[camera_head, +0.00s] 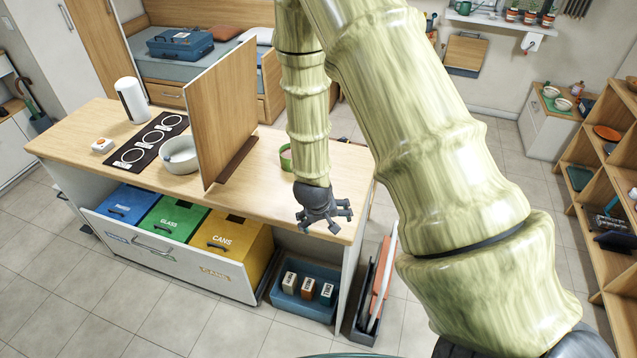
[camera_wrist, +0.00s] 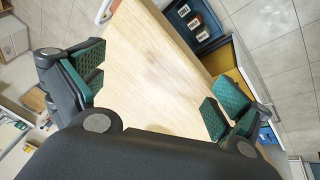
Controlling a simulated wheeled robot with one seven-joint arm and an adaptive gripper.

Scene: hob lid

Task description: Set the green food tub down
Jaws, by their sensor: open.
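A green object (camera_head: 285,157), probably the food tub, sits on the wooden worktop (camera_head: 345,190), right of the upright wooden lid. My forearm hides much of it, and I cannot see its contents. My gripper (camera_head: 323,219) is open and empty near the front right part of the worktop, apart from the green object and nearer the front edge. In the wrist view, the green-padded fingers of my gripper (camera_wrist: 155,88) are spread wide over bare wood, with nothing between them. The tub does not show in the wrist view.
The upright wooden lid (camera_head: 220,110) stands beside the hob (camera_head: 150,140), which has a white pot (camera_head: 179,155) at its edge. A white cylinder (camera_head: 131,100) stands behind. An open drawer of bins (camera_head: 170,218) juts out at the front. The worktop's right end is largely clear.

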